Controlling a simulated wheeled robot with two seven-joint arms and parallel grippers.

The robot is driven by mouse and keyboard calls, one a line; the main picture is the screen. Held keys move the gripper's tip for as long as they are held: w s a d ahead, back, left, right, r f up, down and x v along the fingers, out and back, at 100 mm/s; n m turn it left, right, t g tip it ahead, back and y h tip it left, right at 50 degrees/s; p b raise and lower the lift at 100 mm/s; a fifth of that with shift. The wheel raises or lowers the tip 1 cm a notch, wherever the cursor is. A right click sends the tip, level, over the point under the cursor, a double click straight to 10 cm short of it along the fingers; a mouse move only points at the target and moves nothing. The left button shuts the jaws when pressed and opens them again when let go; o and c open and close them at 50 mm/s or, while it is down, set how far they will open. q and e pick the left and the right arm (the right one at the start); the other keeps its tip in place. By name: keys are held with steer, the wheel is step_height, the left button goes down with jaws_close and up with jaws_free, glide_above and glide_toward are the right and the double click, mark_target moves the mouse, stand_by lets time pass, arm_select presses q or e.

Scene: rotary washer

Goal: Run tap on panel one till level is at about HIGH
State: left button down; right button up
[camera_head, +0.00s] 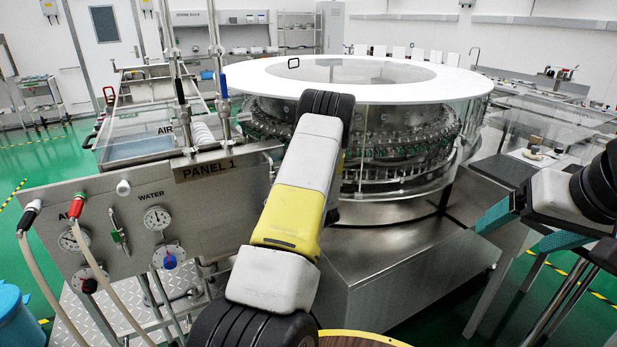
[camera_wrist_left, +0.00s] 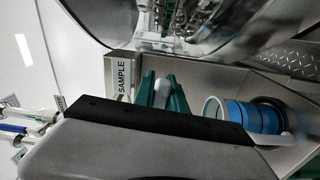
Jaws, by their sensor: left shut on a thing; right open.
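In the left wrist view, the green fingers of my left gripper (camera_wrist_left: 163,94) are closed around a pale grey piece, likely a tap handle, beside a SAMPLE label (camera_wrist_left: 122,77). My right gripper (camera_head: 525,226) is open and empty at the right. No level mark reading HIGH can be read.
A large round glass-walled washer (camera_head: 375,150) with a white rim stands behind my left arm on a steel base. Hoses hang from the panel's left side. Blue ringed fittings (camera_wrist_left: 245,116) lie right of my left fingers in the wrist view. A steel table with small items stands at the right.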

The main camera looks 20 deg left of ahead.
arm_select(q)
steer(key=shift+r+n, duration=0.15)
steer(key=shift+n, duration=0.35)
steer(key=shift+r, duration=0.1)
steer(key=c, duration=1.4)
jaws_free()
steer(key=shift+o, duration=0.2)
steer(key=shift+s+d, duration=0.1)
steer(key=v, duration=0.7)
steer(key=shift+s+d, duration=0.2)
steer(key=shift+r, duration=0.1)
